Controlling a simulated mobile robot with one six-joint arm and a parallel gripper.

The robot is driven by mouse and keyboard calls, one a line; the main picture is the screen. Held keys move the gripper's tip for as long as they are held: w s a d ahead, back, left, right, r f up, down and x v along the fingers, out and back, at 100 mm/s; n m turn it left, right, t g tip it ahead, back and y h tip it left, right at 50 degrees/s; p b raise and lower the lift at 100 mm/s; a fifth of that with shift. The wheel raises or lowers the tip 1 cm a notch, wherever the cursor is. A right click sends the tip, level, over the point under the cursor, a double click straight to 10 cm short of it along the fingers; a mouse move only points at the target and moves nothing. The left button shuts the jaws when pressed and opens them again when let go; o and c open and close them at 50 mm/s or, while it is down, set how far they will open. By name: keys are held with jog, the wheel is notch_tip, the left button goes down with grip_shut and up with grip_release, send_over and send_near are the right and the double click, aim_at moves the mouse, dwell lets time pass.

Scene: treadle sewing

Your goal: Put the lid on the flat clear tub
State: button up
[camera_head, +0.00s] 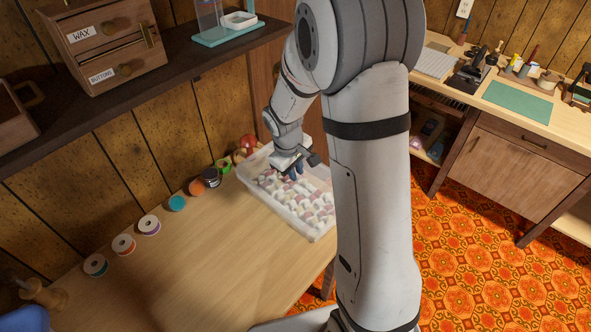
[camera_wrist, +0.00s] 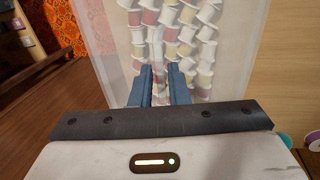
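The flat clear tub (camera_head: 319,231) stands at the far right end of the wooden table, full of white, red and yellow spools. It also shows in the wrist view (camera_wrist: 246,72), with the spools seen through hazy clear plastic. I cannot make out the lid as a separate piece from the tub. My gripper (camera_head: 298,170) is low over the tub's far half. In the wrist view its two blue fingers (camera_wrist: 165,80) point at the spools, close together with a narrow gap. Whether they hold something clear in that gap cannot be told.
A row of thread spools (camera_head: 149,225) runs along the back of the wooden table (camera_head: 215,270). A dark shelf (camera_head: 150,80) with a drawer box (camera_head: 105,45) hangs above. The table's middle and front are clear. A workbench (camera_head: 500,98) stands at right.

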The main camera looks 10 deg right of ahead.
jog(key=o, duration=0.3)
jog(key=shift+o, duration=0.2)
notch_tip(320, 180, up, 8)
jog(key=a, duration=0.1)
jog(key=shift+s+a+f, duration=0.15)
jog(key=shift+s+f, duration=0.05)
jog(key=shift+s, duration=0.2)
jog(key=s+r+m+y, duration=0.1)
jog(key=s+r+m, duration=0.2)
jog(key=s, duration=0.7)
jog(key=s+d+r+m+t, duration=0.1)
jog(key=s+r+m, duration=0.2)
jog(key=s+r, duration=0.3)
jog(key=s, duration=0.4)
jog(key=shift+d+m+t+y, duration=0.25)
jog(key=shift+m+t+y, duration=0.05)
jog(key=shift+y, duration=0.1)
